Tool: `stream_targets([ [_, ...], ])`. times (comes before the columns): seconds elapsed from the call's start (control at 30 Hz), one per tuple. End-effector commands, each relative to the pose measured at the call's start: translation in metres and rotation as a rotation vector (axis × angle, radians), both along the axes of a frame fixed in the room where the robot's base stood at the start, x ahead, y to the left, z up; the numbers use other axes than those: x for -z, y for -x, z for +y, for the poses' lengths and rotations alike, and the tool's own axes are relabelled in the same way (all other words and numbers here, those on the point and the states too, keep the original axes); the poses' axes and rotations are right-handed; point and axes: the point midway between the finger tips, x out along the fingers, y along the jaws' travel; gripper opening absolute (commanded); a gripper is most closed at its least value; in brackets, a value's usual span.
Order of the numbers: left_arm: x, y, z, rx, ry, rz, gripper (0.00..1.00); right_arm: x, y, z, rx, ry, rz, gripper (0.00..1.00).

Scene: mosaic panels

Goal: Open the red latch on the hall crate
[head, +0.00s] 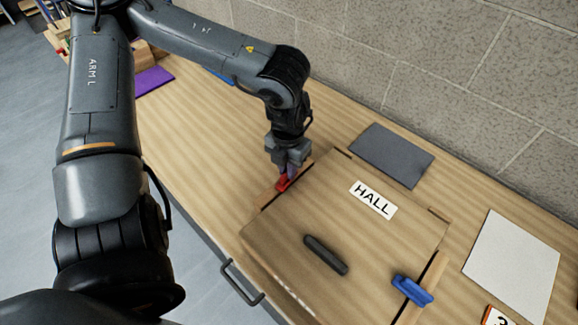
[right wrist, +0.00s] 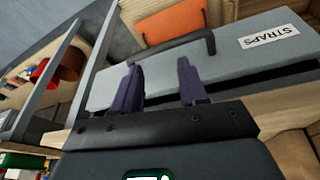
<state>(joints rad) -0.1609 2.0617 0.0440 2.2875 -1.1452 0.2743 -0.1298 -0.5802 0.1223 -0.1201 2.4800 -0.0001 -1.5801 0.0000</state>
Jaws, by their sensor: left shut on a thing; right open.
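The hall crate is a wooden box whose lid (head: 310,215) bears a white HALL label (head: 373,200) in the head view. The red latch (head: 283,184) sits at the crate's left edge. My left gripper (head: 287,174) points down there and is shut on the red latch; its fingers hide part of it. A blue latch (head: 412,290) sits at the crate's right edge. A dark handle (head: 326,254) lies across the lid, which looks closed. My right gripper (right wrist: 160,85) shows only in the right wrist view, open, with nothing seen between its fingers.
A dark grey panel (head: 392,155) and a white panel (head: 513,263) lie beyond and right of the crate on the wooden bench. A block wall (head: 430,60) stands behind. In the right wrist view, a grey case labelled STRAPS (right wrist: 240,60) with a black handle is by my right gripper.

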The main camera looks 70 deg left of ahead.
Motion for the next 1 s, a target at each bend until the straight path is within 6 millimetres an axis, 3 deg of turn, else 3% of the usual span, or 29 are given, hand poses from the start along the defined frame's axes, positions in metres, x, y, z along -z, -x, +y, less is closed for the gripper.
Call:
stream_targets([
  [0.57, -0.0008, 0.0004, 0.0000, 0.035, 0.001, 0.000, 0.00, -0.0006, -0.0001, 0.0016, 0.004, -0.007, 0.000, 0.43],
  [0.6, -0.0007, 0.0004, 0.0000, 0.035, 0.001, 0.000, 0.17, -0.0006, -0.0001, 0.0016, 0.004, -0.007, 0.000, 0.43],
  [0.73, -0.0006, 0.0003, 0.0001, 0.034, 0.001, -0.001, 0.37, -0.0005, -0.0001, 0.0012, 0.004, -0.005, 0.000, 0.43],
  [1.0, -0.0005, 0.0003, 0.0004, 0.033, 0.000, 0.000, 0.38, -0.0002, 0.0001, -0.0006, -0.001, 0.002, 0.000, 0.43],
])
